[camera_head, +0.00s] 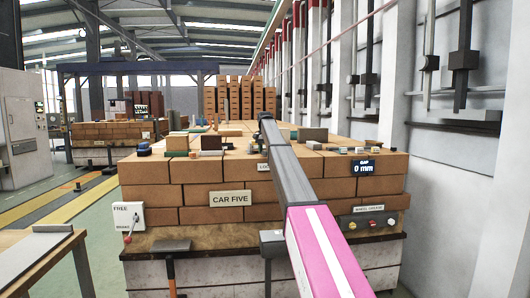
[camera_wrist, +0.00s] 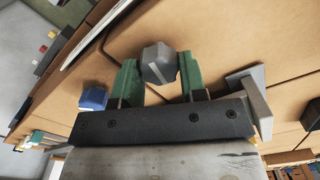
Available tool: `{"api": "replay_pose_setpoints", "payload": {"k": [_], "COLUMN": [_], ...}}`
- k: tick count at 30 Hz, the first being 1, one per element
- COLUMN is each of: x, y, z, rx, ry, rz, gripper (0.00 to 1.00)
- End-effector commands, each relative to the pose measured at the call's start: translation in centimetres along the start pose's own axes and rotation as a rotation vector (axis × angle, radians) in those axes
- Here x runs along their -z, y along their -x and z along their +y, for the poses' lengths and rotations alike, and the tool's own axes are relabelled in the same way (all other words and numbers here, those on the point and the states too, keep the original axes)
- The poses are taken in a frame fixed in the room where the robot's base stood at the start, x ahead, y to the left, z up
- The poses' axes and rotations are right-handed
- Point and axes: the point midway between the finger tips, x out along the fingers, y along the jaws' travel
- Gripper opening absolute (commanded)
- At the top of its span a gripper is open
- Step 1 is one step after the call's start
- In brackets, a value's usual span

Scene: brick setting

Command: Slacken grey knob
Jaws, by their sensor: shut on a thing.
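The grey faceted knob (camera_wrist: 158,62) stands above the brown brick surface in the wrist view. My gripper (camera_wrist: 157,74) has its two green fingers on either side of it and is shut on it. In the head view my arm reaches across the brick stack (camera_head: 156,196) to its top, and its end is near a partly covered label beginning "LO" (camera_head: 264,167). I cannot make out the grey knob in the head view. A sign (camera_head: 363,167) on the right reads "GAP 0 mm".
Several small blocks and knobs lie on the stack top, including a blue piece (camera_wrist: 93,98) near my gripper. A "CAR FIVE" plate (camera_head: 230,198), a lever panel marked "FREE" (camera_head: 129,219) and a button panel (camera_head: 368,221) are on the front. A wall stands at the right.

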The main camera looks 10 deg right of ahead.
Motion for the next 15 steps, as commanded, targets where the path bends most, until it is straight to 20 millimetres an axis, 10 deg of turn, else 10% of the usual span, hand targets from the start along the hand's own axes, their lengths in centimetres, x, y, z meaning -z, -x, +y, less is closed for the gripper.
{"api": "replay_pose_setpoints", "payload": {"k": [15], "x": [0.0], "y": [0.1], "z": [-0.2], "rx": [0.001], "ry": [0.489], "rz": [0.001], "gripper": [0.15]}}
